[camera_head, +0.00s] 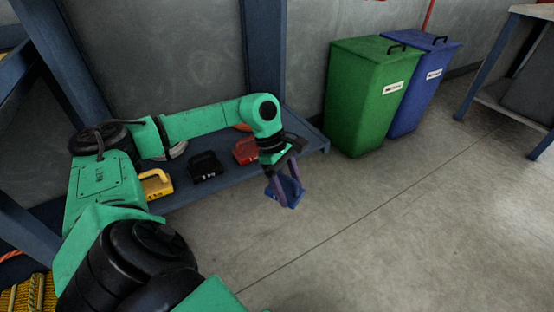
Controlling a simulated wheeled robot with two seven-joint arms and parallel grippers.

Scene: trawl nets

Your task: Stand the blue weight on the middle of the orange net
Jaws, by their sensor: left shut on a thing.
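My left gripper (285,186) is shut on the blue weight (290,194) and holds it in front of the blue shelf's right end, with the grey floor behind it in the head view. The weight looks tilted, and the fingers cover part of it. I cannot make out the orange net for certain. A small orange strand (9,256) shows at the far left edge, and a bit of orange shows behind my left forearm above the shelf. My right gripper is not in view.
A yellow weight (157,186), a black weight (206,167) and a red weight (246,151) stand on the low blue shelf (314,143). Yellow netting (30,296) lies bottom left. A green bin (359,105) and a blue bin (420,90) stand behind.

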